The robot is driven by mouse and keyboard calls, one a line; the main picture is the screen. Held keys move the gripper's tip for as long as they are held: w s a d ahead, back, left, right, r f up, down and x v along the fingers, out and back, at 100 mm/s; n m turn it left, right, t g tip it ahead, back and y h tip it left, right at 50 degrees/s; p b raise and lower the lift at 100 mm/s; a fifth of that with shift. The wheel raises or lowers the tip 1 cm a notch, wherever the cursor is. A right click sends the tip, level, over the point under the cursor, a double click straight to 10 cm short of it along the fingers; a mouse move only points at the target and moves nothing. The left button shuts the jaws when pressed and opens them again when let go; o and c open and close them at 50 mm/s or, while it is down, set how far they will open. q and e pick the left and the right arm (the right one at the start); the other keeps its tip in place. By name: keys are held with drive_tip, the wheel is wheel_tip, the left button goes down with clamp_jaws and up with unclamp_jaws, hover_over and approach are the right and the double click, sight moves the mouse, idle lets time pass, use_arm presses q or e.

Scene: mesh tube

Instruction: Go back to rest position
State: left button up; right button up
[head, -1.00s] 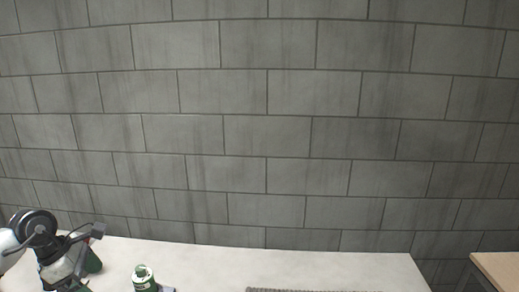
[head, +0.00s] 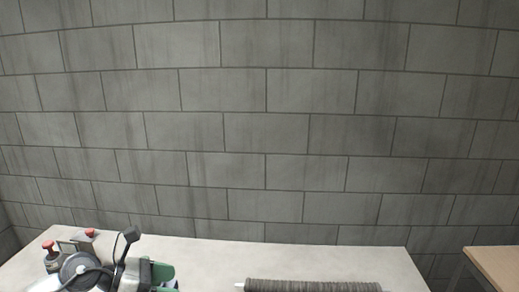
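My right gripper is not in view. A dark ribbed mesh tube (head: 312,285) lies along the bottom edge, right of centre, with a pale tip at its left end.
The pale table (head: 230,258) is clear in the middle, against a grey block wall. A wooden table (head: 497,264) stands at the right.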

use_arm(q)
drive_tip(key=s+d+r+n+t+h, duration=0.15)
drive_tip(key=d+r+n+t, duration=0.35)
drive_tip(key=n+t, duration=0.85)
drive_tip(key=s+a+f+n+g+y, duration=0.1)
drive_tip(key=s+a+f+n+y, duration=0.15)
drive_tip(key=f+n+y, duration=0.7)
drive_tip(key=s+a+f+n+g+y, duration=0.1)
drive_tip(key=s+a+f+n+y, duration=0.2)
drive_tip(key=n, duration=1.1)
drive_tip(key=s+a+f+n+g+y, duration=0.1)
drive_tip(key=s+f+n+g, duration=0.4)
drive_tip(key=s, duration=0.5)
drive_tip(key=s+f+n+g, duration=0.3)
drive_tip(key=s+f+g, duration=0.2)
drive_tip(key=s+g, duration=0.3)
wheel_tip(320, 180, down, 26)
drive_tip(key=s+f, duration=0.1)
drive_tip(key=s, duration=0.1)
drive_tip(key=s+a+f+g, duration=0.1)
drive_tip(key=s+a+f, duration=0.1)
drive_tip(key=s+f, duration=1.3)
drive_tip(key=shift+s+a+g, duration=0.35)
drive_tip(key=shift+s+a, duration=0.05)
drive_tip(key=shift+s, duration=0.25)
